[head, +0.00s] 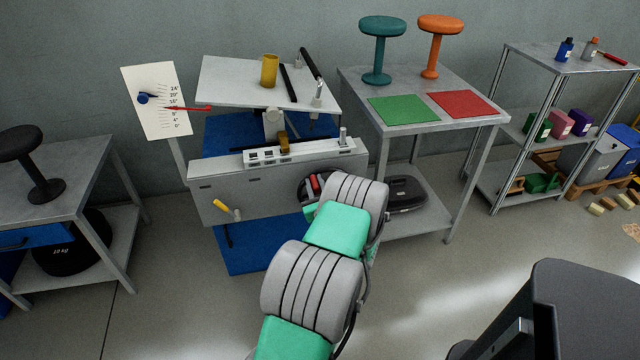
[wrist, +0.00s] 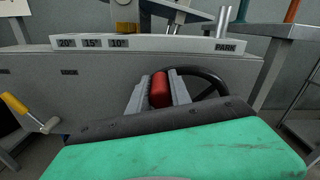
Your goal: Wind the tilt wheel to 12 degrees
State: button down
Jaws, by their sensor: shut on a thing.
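The tilt wheel (wrist: 211,82) is a black handwheel on the front of the grey test bench; most of it is hidden behind my gripper and arm. Its red knob (wrist: 160,90) stands between my gripper's two grey fingers (wrist: 159,94), which are shut on it. In the head view my gripper (head: 314,187) is at the wheel at the bench's right end. A white scale card (head: 160,120) stands at the bench's left. Its red pointer (head: 190,108) lies just below the 16 mark; the exact reading is too small to tell. The bench's pale top plate (head: 230,85) looks slightly tilted.
A yellow cylinder (head: 269,70) stands on the plate. A slotted bar marked 20, 15, 10 and PARK (wrist: 170,44) has a metal pin (wrist: 222,20) upright at PARK. A yellow-handled crank (head: 222,206) sticks out front left. A stool table (head: 400,90) stands close right.

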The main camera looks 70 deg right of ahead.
jog(key=c, duration=1.2)
grip_release()
jog(key=v, duration=0.7)
jog(key=shift+s+a, duration=0.2)
jog(key=shift+a, duration=0.1)
